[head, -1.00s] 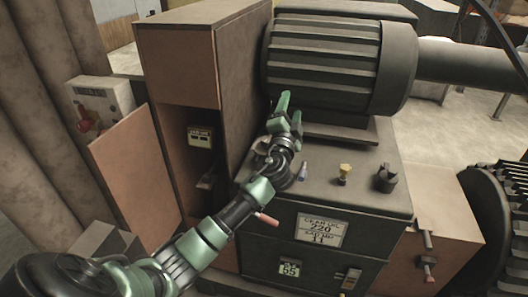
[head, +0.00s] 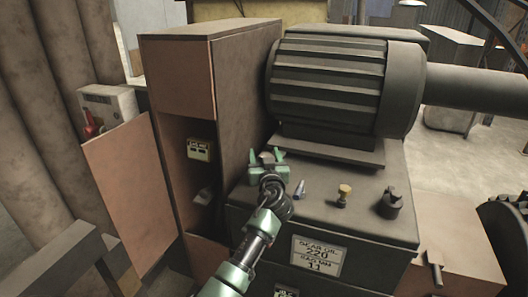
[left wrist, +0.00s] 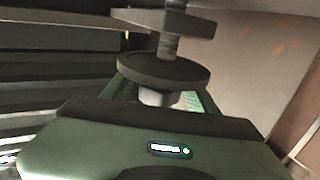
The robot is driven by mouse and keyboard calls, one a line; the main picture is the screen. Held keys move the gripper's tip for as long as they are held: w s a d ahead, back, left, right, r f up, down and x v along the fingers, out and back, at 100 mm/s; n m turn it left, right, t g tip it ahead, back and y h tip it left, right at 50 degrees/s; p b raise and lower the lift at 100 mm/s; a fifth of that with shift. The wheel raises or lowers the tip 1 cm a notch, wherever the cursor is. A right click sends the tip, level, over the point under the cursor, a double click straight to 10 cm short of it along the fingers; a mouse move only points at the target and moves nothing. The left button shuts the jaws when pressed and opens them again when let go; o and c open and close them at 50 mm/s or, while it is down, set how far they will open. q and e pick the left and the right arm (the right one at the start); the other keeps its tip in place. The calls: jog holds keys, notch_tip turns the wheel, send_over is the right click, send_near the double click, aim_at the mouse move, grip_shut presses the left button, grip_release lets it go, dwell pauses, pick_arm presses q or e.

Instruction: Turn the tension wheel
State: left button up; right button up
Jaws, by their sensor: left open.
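The tension wheel appears to be the dark round disc (left wrist: 163,70) on a threaded rod in the left wrist view. A dark flat bar sits above it on the rod, and a paler hub is below it. My left gripper (left wrist: 160,98) is open, with a green finger on each side of the hub, partly behind the disc. I cannot tell whether the fingers touch it. In the head view, my left gripper (head: 266,156) is at the left back of the machine's top, by the brown cabinet. The wheel cannot be made out there. My right gripper is out of view.
The ribbed motor (head: 325,85) stands just behind my left gripper. The brown cabinet (head: 245,95) is close on its left. A cabinet door (head: 130,185) hangs open.

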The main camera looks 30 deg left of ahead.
pick_arm(q)
jog(key=shift+w+a, duration=0.3)
jog(key=shift+w, duration=0.15)
jog(key=shift+w+a, duration=0.2)
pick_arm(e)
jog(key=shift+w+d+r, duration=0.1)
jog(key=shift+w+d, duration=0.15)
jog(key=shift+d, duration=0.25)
pick_arm(q)
grip_shut()
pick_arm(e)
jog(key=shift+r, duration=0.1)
